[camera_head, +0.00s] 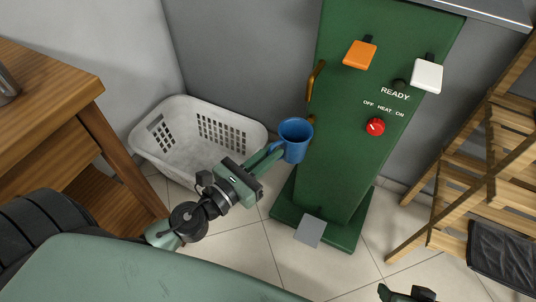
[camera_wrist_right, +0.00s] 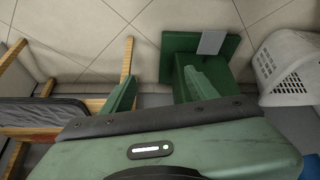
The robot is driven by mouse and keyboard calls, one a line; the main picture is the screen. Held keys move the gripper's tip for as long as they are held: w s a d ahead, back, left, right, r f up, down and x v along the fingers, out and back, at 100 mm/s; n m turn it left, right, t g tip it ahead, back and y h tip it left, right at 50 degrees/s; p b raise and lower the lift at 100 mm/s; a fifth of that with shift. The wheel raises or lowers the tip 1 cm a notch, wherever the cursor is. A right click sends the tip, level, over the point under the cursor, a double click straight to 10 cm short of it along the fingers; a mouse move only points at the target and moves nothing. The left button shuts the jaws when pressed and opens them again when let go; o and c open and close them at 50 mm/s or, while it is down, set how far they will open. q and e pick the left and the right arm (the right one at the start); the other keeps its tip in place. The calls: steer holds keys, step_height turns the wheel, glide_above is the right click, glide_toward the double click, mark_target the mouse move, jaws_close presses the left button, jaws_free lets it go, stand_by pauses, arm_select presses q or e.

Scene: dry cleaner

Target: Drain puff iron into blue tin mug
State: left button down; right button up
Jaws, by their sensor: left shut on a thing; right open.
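The green puff iron column (camera_head: 345,150) stands in the middle of the head view. A brass lever (camera_head: 316,82) is on its left side, and a small brass fitting (camera_head: 311,119) shows below it. My left gripper (camera_head: 272,158) is shut on the blue tin mug (camera_head: 296,142) and holds it upright, its mouth just below and left of the fitting. I cannot tell whether the mug touches the column. My right gripper (camera_wrist_right: 160,88) is open and empty in the right wrist view; only part of it shows at the bottom of the head view (camera_head: 407,293).
The puff iron has an orange pedal (camera_head: 360,54), a white pedal (camera_head: 427,75), a red knob (camera_head: 375,127) and a grey foot pedal (camera_head: 310,231). A white laundry basket (camera_head: 155,155) stands behind my left arm. A wooden table (camera_head: 60,75) is left, a wooden rack (camera_head: 470,165) right.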

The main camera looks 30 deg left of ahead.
mark_target(281, 132)
arm_select(q)
steer(key=shift+w+r+p, duration=0.25)
steer(key=shift+w+p, duration=0.05)
steer(key=shift+w, duration=0.15)
steer(key=shift+w+r+p, duration=0.2)
steer(key=shift+w+p, duration=0.1)
steer(key=shift+p, duration=0.05)
arm_select(e)
steer(key=s+d+r+g+p, duration=0.1)
steer(key=s+r+g+p, duration=0.1)
steer(key=s, duration=0.2)
arm_select(q)
steer(key=w, duration=0.3)
steer(key=shift+w+d+r, duration=0.1)
steer(key=shift+w+r, duration=0.25)
steer(key=shift+r, duration=0.05)
steer(key=shift+w+p, duration=0.3)
steer(key=shift+w, duration=0.1)
arm_select(e)
steer(key=x, duration=0.6)
steer(key=shift+f, duration=0.25)
